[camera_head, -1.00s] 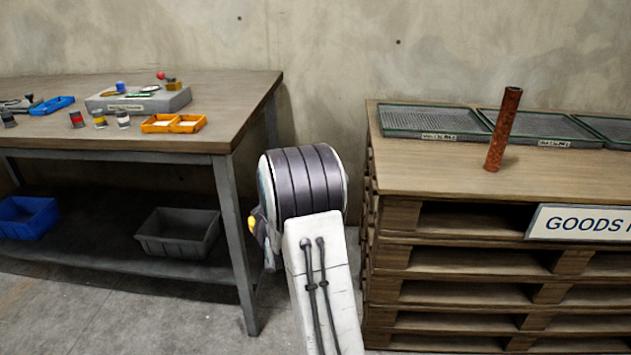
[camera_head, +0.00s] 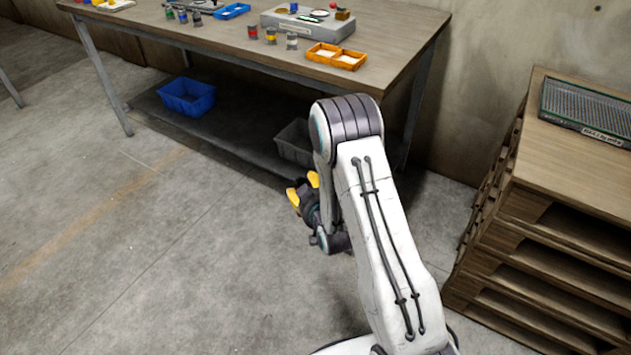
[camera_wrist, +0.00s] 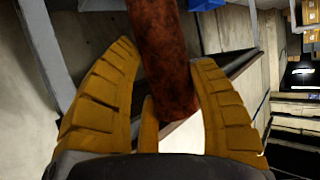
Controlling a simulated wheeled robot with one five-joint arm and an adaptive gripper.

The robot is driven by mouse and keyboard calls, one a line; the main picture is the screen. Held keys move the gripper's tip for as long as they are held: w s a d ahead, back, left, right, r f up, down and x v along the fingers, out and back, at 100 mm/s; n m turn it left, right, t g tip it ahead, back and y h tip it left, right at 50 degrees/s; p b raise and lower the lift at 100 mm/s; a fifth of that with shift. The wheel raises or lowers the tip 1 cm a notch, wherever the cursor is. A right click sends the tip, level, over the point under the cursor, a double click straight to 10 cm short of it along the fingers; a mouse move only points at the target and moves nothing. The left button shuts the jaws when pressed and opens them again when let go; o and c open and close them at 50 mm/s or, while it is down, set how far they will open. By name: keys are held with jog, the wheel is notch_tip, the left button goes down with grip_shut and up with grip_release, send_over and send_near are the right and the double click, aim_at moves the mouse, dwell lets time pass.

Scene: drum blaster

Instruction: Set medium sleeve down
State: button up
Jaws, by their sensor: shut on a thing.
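In the wrist view, a rusty reddish-brown cylinder, seemingly the medium sleeve (camera_wrist: 172,85), sits between the yellow fingers of my gripper (camera_wrist: 165,58). The fingers are shut on it. Its lower end shows between them; its other end runs out of the top of the picture. In the head view, my gripper (camera_head: 303,192) is left of my arm, in front of the workbench and apart from its top. The sleeve is hidden there.
The workbench (camera_head: 390,50) holds a grey block (camera_head: 310,20), small cans (camera_head: 270,36) and orange trays (camera_head: 336,57). A blue bin (camera_head: 187,97) and grey bin (camera_head: 293,145) are below. A pallet stack (camera_head: 560,165) with a mesh tray (camera_head: 590,108) stands right. Floor at left is clear.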

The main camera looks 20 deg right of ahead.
notch_tip(320, 180, up, 19)
jog(key=p, duration=2)
jog(key=shift+s+a+f, duration=0.2)
jog(key=shift+s+a, duration=0.1)
jog(key=shift+s, duration=0.15)
